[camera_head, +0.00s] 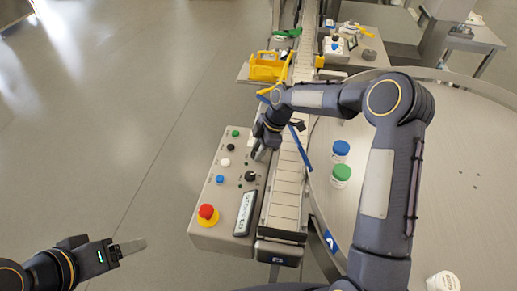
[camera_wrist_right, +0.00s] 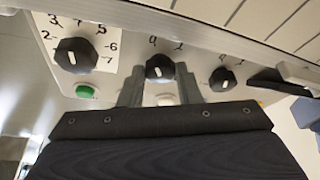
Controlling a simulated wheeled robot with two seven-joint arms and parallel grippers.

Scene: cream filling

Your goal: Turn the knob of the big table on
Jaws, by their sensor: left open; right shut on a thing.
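The grey control panel (camera_head: 208,190) stands beside the conveyor. In the right wrist view, three black knobs show: a number-marked knob (camera_wrist_right: 75,55) at left, a middle knob (camera_wrist_right: 160,68) marked 0 and 1, and a right knob (camera_wrist_right: 223,78) also marked 0 and 1. My right gripper (camera_wrist_right: 160,85) has its fingers on either side of the middle knob, shut on it; it shows over the panel's far end in the head view (camera_head: 262,150). The big round table (camera_head: 455,190) is at right. My left gripper (camera_head: 140,245) is open and empty, low at left.
The panel carries a red stop button (camera_head: 207,211), another black knob (camera_head: 250,176) and several small buttons. The conveyor (camera_head: 288,185) runs alongside. A blue-lidded jar (camera_head: 341,148) and a green-lidded jar (camera_head: 341,172) stand on the round table. Floor at left is clear.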

